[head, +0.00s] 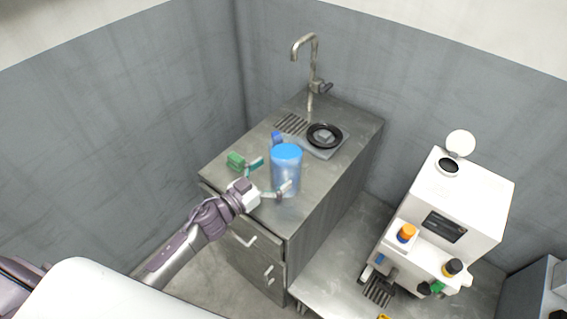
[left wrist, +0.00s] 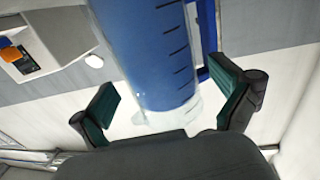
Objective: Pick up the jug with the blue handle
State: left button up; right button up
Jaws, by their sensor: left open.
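The jug (head: 287,175) stands upright on the counter, clear-walled and blue inside, with a blue top. A bit of its blue handle (head: 277,137) shows behind it. In the left wrist view the jug (left wrist: 155,50) has dark measuring marks, and the blue handle (left wrist: 204,75) is on its right side. My left gripper (head: 271,175) is open at the near side of the jug, with one finger on either side of it. In the left wrist view the open fingers (left wrist: 167,88) flank the jug's body; I cannot tell whether they touch it. My right gripper is not in view.
The grey counter (head: 340,150) has a tap (head: 312,65), a drain grille (head: 291,124) and a black ring-shaped part (head: 324,135) behind the jug. A white machine (head: 455,205) stands at the right.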

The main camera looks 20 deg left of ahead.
pick_arm(q)
jog(key=shift+w+d+r, duration=0.15)
jog(key=shift+w+d, duration=0.05)
jog(key=shift+w, duration=0.15)
jog(key=p+x, duration=0.1)
jog(key=x, duration=0.3)
jog(key=shift+w+d, duration=0.2)
jog(key=shift+d, duration=0.05)
jog(key=shift+s, duration=0.1)
jog(key=c, duration=1.6)
jog(key=shift+r, duration=0.1)
